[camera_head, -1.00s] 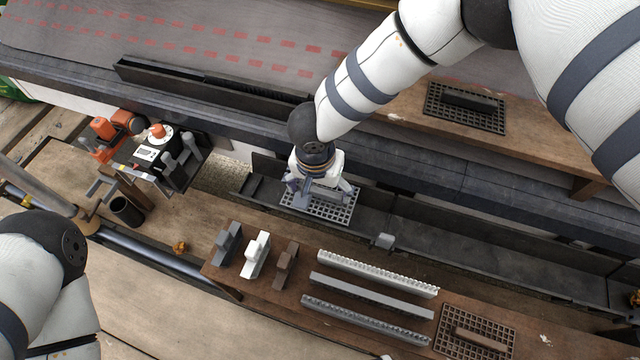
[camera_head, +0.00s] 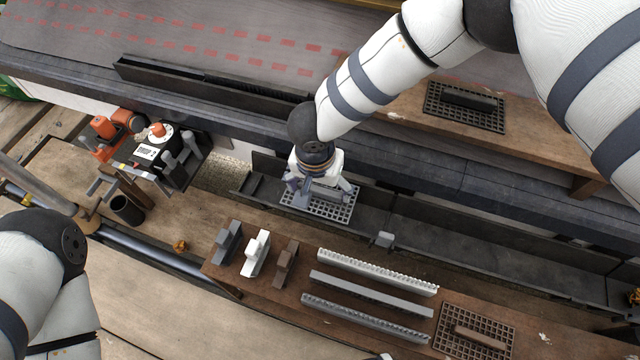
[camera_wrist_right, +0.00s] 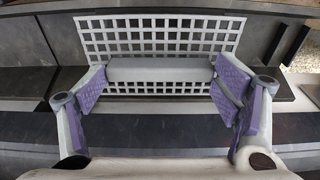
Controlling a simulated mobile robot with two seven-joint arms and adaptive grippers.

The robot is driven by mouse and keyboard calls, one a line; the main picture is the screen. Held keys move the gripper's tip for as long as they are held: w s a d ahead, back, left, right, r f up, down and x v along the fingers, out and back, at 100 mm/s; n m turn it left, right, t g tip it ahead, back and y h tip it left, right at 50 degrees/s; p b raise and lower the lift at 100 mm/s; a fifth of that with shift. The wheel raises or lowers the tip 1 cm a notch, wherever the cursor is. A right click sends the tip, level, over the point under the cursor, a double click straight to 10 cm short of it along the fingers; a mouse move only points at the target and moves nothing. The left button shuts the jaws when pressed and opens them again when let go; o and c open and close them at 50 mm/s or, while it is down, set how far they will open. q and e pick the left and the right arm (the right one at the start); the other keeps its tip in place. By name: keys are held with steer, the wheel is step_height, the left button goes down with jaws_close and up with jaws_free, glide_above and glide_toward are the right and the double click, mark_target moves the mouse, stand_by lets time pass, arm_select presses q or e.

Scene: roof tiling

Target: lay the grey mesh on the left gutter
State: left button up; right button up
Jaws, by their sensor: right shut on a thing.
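The grey mesh (camera_head: 333,209) is a square grid with a bar-shaped grip along its middle. It lies at the left part of the gutter (camera_head: 440,239), apparently on or just over it; I cannot tell whether it touches. My right gripper (camera_head: 318,192) is above the mesh with its fingers at the two ends of the grip bar. In the right wrist view the mesh (camera_wrist_right: 160,38) fills the top middle, and the right gripper (camera_wrist_right: 160,85) is shut on its bar.
A plank (camera_head: 390,346) in front holds three small blocks, three long strips and a brown-handled mesh (camera_head: 474,333). A dark mesh (camera_head: 464,106) lies on a board at upper right. An orange and black machine (camera_head: 165,152) and a black cup (camera_head: 126,209) stand left.

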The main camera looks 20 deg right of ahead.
steer(key=o, duration=1)
steer(key=shift+r, duration=0.1)
arm_select(q)
steer(key=shift+t, duration=0.4)
steer(key=p+v, duration=0.3)
steer(key=p, duration=0.1)
steer(key=s+p+v, duration=0.1)
steer(key=p+v, duration=0.1)
steer(key=shift+w+r+p, duration=0.25)
steer(key=shift+r+p, duration=0.1)
steer(key=shift+r, duration=0.25)
arm_select(e)
step_height(320, 180, up, 9)
steer(key=shift+f, duration=0.1)
